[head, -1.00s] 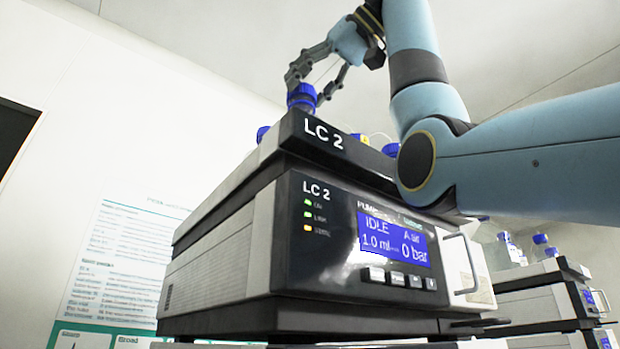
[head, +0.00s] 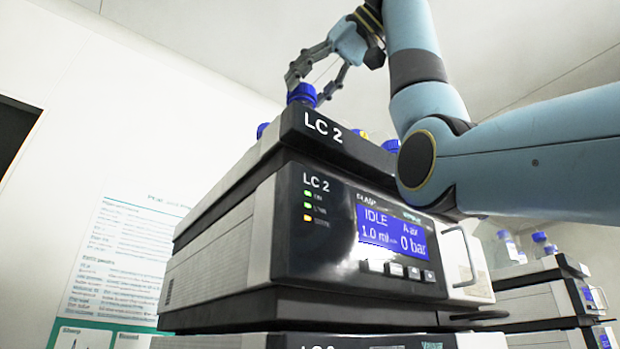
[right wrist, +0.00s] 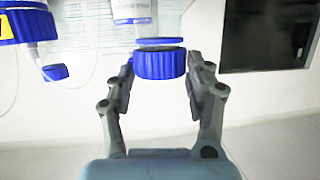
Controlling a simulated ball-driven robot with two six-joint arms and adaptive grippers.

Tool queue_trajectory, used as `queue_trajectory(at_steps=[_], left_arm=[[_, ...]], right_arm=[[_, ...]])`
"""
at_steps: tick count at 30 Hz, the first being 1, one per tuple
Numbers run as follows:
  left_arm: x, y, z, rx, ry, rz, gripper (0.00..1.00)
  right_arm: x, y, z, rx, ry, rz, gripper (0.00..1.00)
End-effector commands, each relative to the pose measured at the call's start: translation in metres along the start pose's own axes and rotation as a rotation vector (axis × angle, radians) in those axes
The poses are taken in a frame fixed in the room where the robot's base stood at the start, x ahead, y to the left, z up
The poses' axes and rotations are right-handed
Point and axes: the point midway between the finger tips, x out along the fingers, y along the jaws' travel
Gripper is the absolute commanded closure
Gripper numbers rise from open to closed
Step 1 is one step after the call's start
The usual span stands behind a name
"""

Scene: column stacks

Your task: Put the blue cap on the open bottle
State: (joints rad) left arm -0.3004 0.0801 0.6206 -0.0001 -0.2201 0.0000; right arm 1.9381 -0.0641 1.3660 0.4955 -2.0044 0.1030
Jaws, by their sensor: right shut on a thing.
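The blue cap (head: 302,93) is between the fingers of my right gripper (head: 317,88), above the front edge of the top tray on the LC 2 stack. In the right wrist view the cap (right wrist: 160,65) sits between the two fingers of the gripper (right wrist: 160,80), which is shut on it. The open bottle (right wrist: 131,8) is in line with the cap, with a blue ring (right wrist: 160,41) at its neck. I cannot tell if the cap is fully seated. In the head view the bottle is hidden behind the tray front. My left gripper is not in view.
The LC 2 tray (head: 330,137) has other blue-capped bottles, one behind left (head: 262,130) and one at right (head: 391,146). Another capped bottle (right wrist: 25,25) is close beside in the right wrist view. A second stack (head: 545,300) with bottles stands at right.

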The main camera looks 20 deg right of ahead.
Motion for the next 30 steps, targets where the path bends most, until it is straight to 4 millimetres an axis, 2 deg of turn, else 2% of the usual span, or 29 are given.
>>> queue_trajectory(at_steps=[8, 9, 15, 25, 30], left_arm=[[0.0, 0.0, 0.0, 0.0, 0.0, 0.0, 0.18], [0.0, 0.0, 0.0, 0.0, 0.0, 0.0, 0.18], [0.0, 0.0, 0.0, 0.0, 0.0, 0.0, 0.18], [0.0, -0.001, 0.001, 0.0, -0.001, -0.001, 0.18], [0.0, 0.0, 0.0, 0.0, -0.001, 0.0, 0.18]], right_arm=[[0.0, 0.0, 0.0, 0.0, 0.0, 0.0, 0.64], [0.0, 0.0, 0.0, 0.0, 0.0, 0.0, 0.45], [0.0, 0.0, 0.0, 0.0, 0.0, 0.0, 0.2], [-0.001, 0.0, -0.003, 0.0, 0.0, 0.0, 0.2], [-0.008, 0.0, -0.022, -0.001, 0.001, 0.001, 0.2]])
